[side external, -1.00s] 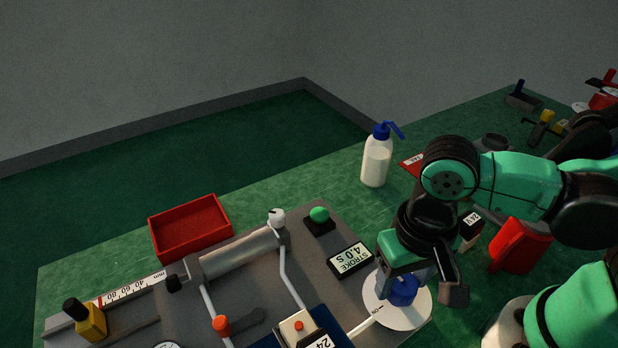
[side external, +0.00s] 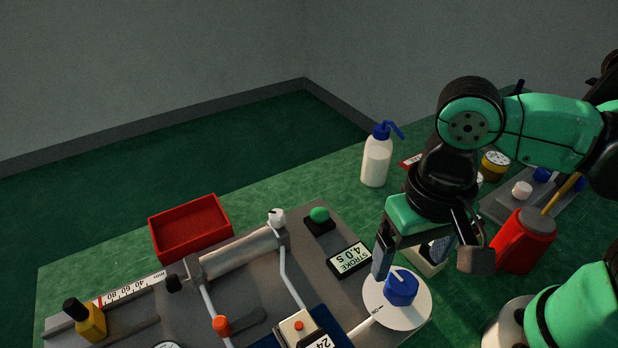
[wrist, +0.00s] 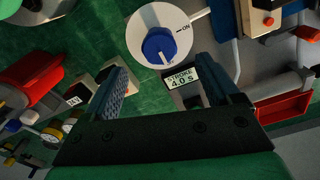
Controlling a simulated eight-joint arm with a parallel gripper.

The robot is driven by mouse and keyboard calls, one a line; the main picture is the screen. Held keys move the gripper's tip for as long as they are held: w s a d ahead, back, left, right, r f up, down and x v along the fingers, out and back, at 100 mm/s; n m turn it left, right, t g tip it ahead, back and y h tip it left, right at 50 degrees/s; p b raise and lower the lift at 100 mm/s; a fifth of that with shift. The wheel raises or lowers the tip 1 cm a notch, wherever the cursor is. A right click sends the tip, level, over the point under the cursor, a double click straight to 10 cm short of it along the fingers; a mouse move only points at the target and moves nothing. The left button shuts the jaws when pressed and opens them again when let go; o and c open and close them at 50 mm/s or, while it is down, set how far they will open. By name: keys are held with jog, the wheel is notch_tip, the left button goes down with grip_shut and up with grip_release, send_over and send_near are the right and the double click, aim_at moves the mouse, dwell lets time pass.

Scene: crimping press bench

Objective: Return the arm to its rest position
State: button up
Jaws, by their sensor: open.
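My gripper (side external: 428,266) is open and empty, with its fingers pointing down. It is above the blue knob (side external: 400,287) and apart from it. The knob sits on a white round dial plate (side external: 415,315) at the right end of the grey press base (side external: 345,225). In the wrist view my gripper (wrist: 163,85) shows both fingers spread with nothing between the tips. The blue knob (wrist: 160,45) and its dial, marked ON, lie beyond the fingertips there.
A red container (side external: 524,242) stands to the right of my gripper. A white bottle with a blue nozzle (side external: 376,162) stands behind. The stroke display (side external: 350,260), green button (side external: 319,215) and red tray (side external: 190,230) are to the left. The space above the bench's left half is clear.

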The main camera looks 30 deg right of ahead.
jog(key=shift+r, duration=0.4)
jog(key=shift+w+d, duration=0.1)
jog(key=w+d+r+n+t, duration=0.2)
jog(key=w+d+n+t, duration=0.1)
jog(key=w+d+t, duration=0.4)
jog(key=w+d, duration=0.2)
jog(key=d, duration=0.2)
jog(key=shift+w, duration=0.15)
jog(key=shift+a, duration=0.1)
dwell(6.2)
